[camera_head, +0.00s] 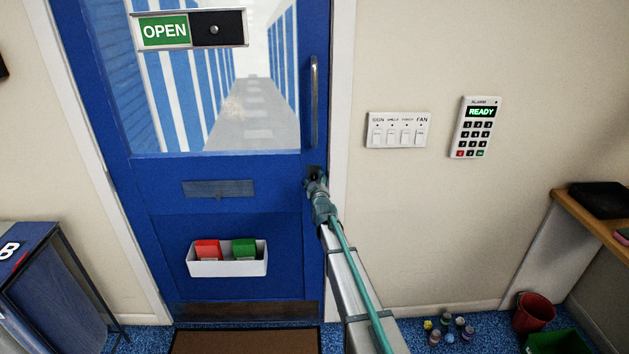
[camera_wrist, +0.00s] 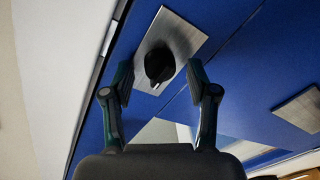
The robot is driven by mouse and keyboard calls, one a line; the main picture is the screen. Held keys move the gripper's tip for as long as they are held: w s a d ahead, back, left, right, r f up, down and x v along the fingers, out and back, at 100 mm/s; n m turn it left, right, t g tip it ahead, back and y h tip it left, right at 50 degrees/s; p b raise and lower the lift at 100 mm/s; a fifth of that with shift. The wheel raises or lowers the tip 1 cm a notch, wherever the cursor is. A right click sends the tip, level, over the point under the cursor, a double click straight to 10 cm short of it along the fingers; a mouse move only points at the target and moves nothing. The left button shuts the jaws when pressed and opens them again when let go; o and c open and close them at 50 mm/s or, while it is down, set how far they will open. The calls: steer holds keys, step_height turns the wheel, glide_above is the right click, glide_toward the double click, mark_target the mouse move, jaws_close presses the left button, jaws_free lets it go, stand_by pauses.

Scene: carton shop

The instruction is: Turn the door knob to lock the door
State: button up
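The blue door (camera_head: 230,180) fills the middle of the head view. Its black door knob (camera_wrist: 158,64) sits on a metal plate (camera_wrist: 187,37) in the wrist view, ahead of my gripper and between the lines of its two fingers. My gripper (camera_wrist: 158,88) is open, with a finger on each side of the knob's lower end. I cannot tell whether either finger touches it. In the head view my gripper (camera_head: 316,184) is at the door's right edge, below the vertical handle (camera_head: 314,100), and mostly covers the knob.
A sign slider (camera_head: 190,30) reads OPEN on the door window. A switch panel (camera_head: 398,130) and an alarm keypad (camera_head: 475,127) reading READY are on the wall to the right. A white holder (camera_head: 228,268) with red and green items hangs low on the door.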

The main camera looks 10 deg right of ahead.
jaws_close()
